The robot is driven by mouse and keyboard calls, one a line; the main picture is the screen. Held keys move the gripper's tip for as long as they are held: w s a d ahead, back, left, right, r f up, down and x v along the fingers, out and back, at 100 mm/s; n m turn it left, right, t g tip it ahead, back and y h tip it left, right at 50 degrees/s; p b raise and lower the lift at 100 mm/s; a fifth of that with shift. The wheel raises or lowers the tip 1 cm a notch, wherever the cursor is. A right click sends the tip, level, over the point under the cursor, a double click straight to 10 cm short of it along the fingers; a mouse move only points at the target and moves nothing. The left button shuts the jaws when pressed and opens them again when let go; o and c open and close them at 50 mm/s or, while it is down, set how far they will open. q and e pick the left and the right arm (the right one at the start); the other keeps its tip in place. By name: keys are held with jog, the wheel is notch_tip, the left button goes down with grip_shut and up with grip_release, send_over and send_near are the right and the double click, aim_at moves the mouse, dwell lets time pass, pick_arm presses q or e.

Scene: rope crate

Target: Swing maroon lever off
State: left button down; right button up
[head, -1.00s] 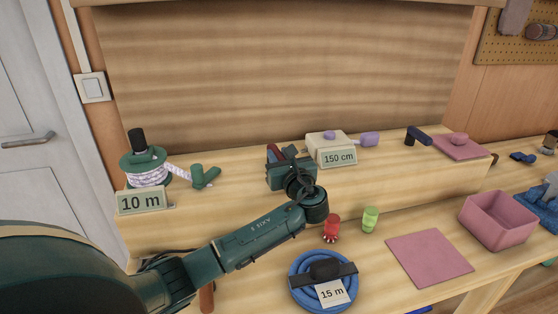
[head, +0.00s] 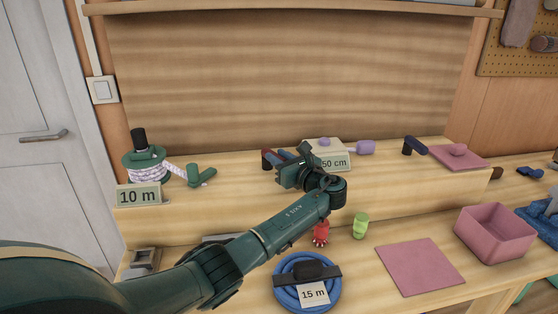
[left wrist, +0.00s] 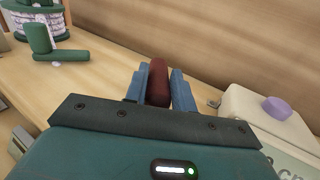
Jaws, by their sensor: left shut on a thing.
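The maroon lever (left wrist: 158,82) stands between the two blue fingers of my left gripper (left wrist: 160,88) in the left wrist view. The gripper is shut on it, with a finger on each side. In the head view a small part of the maroon lever (head: 267,159) shows at the left of my left gripper (head: 277,158), on the raised wooden shelf. The gripper hides the lever's base and most of its length. My right gripper is not in view.
A cream box (head: 343,149) with a purple knob and a length sign stands just right of my gripper. A green rope spool (head: 144,163) and a green L-shaped handle (head: 200,175) are at the left. A red figure (head: 321,234) and a green one (head: 360,226) stand below my wrist.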

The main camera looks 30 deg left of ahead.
pick_arm(q)
jog(key=shift+w+d+n+g+y+b, duration=0.1)
jog(key=shift+w+n+g+y+b, duration=0.15)
jog(key=shift+n+g+b, duration=0.4)
jog(key=shift+w+d+n+g+y+b, duration=0.1)
jog(key=shift+w+n+g+y, duration=0.2)
jog(key=shift+g, duration=0.65)
jog(key=c, duration=1.2)
grip_release()
jog(key=shift+o, duration=0.2)
jog(key=s+d, duration=0.2)
jog(key=d, duration=1.1)
jog(key=shift+s+b, duration=0.15)
jog(key=shift+b, duration=0.25)
jog(key=shift+c, duration=0.5)
